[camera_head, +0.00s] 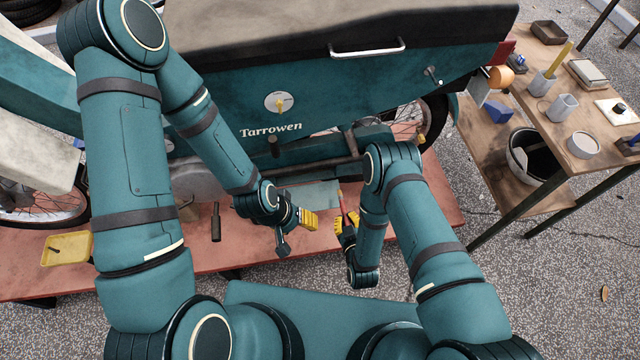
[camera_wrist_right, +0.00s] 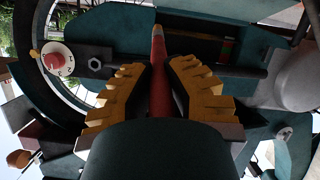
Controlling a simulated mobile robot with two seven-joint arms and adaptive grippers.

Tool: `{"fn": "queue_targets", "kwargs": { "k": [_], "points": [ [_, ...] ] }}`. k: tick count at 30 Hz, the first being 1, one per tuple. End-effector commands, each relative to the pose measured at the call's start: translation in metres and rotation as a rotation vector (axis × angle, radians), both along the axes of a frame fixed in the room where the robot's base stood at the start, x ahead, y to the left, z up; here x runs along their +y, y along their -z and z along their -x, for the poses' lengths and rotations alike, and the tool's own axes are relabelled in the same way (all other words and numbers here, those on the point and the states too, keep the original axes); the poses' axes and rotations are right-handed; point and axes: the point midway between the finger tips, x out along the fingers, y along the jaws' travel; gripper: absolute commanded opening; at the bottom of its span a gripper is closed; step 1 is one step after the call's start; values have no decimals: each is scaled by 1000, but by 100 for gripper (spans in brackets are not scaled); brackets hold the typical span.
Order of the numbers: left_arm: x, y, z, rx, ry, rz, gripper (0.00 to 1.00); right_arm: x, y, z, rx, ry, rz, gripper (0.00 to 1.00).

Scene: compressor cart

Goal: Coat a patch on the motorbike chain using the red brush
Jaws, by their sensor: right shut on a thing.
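My right gripper (camera_head: 346,228) is shut on the red brush (camera_head: 342,203), low in front of the teal motorbike (camera_head: 350,95). In the right wrist view, the red brush (camera_wrist_right: 160,75) stands between the yellow finger pads of my right gripper (camera_wrist_right: 159,68), and its pale tip points away toward the machine. My left gripper (camera_head: 297,222) is left of the right one, with a yellow pad showing; its opening is unclear. I cannot make out the chain or whether the brush touches anything; the bike's lower side is partly hidden by my arms.
The motorbike stands on a low red platform (camera_head: 250,252). A yellow tray (camera_head: 82,243) and a dark-handled tool (camera_head: 216,222) lie on it at left. A wooden table (camera_head: 545,95) at right bears cups and boxes, with a bucket (camera_head: 518,140) below. Speckled ground is clear in front.

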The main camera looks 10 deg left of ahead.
Motion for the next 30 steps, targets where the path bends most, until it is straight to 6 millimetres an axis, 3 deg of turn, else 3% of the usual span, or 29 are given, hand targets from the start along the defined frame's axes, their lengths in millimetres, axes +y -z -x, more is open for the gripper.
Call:
{"fn": "queue_targets", "kwargs": {
  "k": [8,30],
  "points": [
    [-1,0,5,12,2,2,54,0,0,0,0,0,0,0],
    [0,26,-1,-2,-1,0,54,21,1,-64,-2,-46,-18,0]
  ]
}}
